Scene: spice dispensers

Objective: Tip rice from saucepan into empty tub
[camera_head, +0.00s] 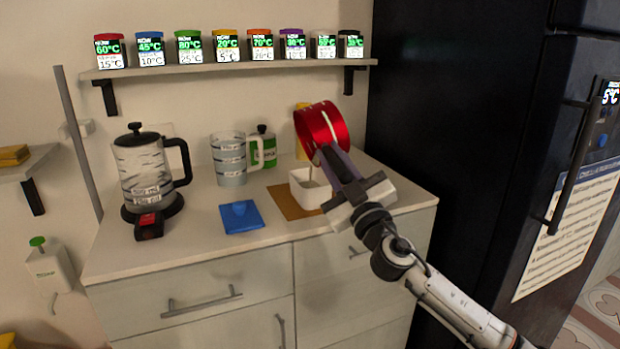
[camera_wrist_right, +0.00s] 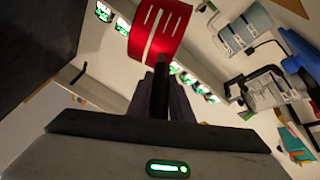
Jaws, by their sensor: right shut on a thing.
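A red saucepan (camera_head: 321,128) is tipped on its side above a white square tub (camera_head: 309,189) on the counter. My right gripper (camera_head: 340,172) is shut on the saucepan's handle, coming from the front right. A thin pale streak shows between the pan's lower edge and the tub; I cannot tell clearly whether it is falling rice. The tub stands on a brown mat (camera_head: 286,203), and its inside is mostly hidden. In the right wrist view the red pan (camera_wrist_right: 172,30) and its dark handle (camera_wrist_right: 159,88) show ahead of my fingers. My left gripper is out of view.
A measuring jug (camera_head: 229,160), a green-labelled container (camera_head: 264,148) and a kettle (camera_head: 146,172) stand on the counter to the left. A blue packet (camera_head: 240,216) lies in front. A shelf (camera_head: 220,69) with several spice jars hangs above. A dark fridge (camera_head: 460,120) bounds the right.

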